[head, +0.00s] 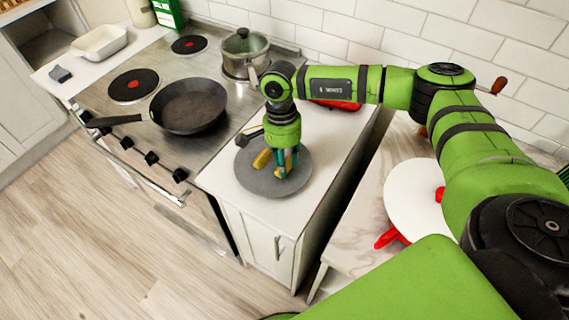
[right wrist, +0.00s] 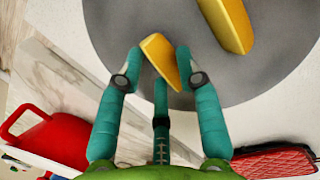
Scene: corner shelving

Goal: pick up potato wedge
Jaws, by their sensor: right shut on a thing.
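A grey round plate (head: 250,178) lies on the white counter right of the stove. My right gripper (head: 283,165) reaches down over it from above. In the right wrist view, the teal fingers (right wrist: 158,75) are shut on a yellow potato wedge (right wrist: 160,58), with its near end between them. A second yellow wedge (right wrist: 228,24) lies on the plate beyond, apart from the fingers. One yellow wedge (head: 262,159) shows in the head view left of the fingers. Whether the held wedge touches the plate is unclear. My left gripper is out of view.
A black frying pan (head: 188,105) and a lidded steel pot (head: 245,55) stand on the stove to the left. A red item (head: 340,104) lies behind my arm. A white round board (head: 410,195) is on the right-hand counter. The tiled wall closes off the back.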

